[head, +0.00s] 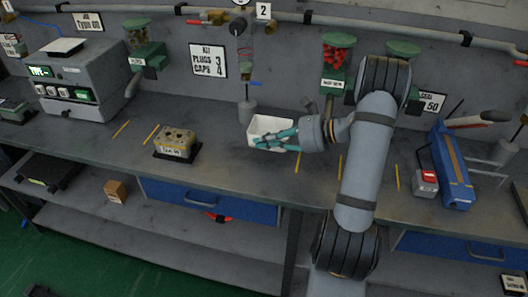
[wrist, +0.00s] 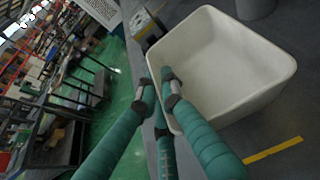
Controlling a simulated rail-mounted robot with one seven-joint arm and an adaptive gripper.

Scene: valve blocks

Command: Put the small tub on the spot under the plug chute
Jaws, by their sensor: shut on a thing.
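The small tub (head: 262,126) is a white open-topped box, empty inside, near the middle of the bench in the head view. My gripper (head: 285,137) is shut on its near right wall with teal fingers. In the wrist view the fingertips (wrist: 162,92) pinch the tub's rim, and the tub (wrist: 235,65) fills the upper right. I cannot tell whether its base touches the bench. Green-topped chutes hang on the wall: one at left with dull contents (head: 140,38), one with red pieces (head: 337,55), one partly behind my arm (head: 402,47). Their labels are too small to read surely.
A yellowish valve block (head: 176,141) sits on a dark pad left of the tub. A grey machine (head: 75,80) stands at far left, a blue tool (head: 452,170) at right. A grey post (head: 247,110) stands behind the tub. Yellow strips (head: 151,134) mark the bench.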

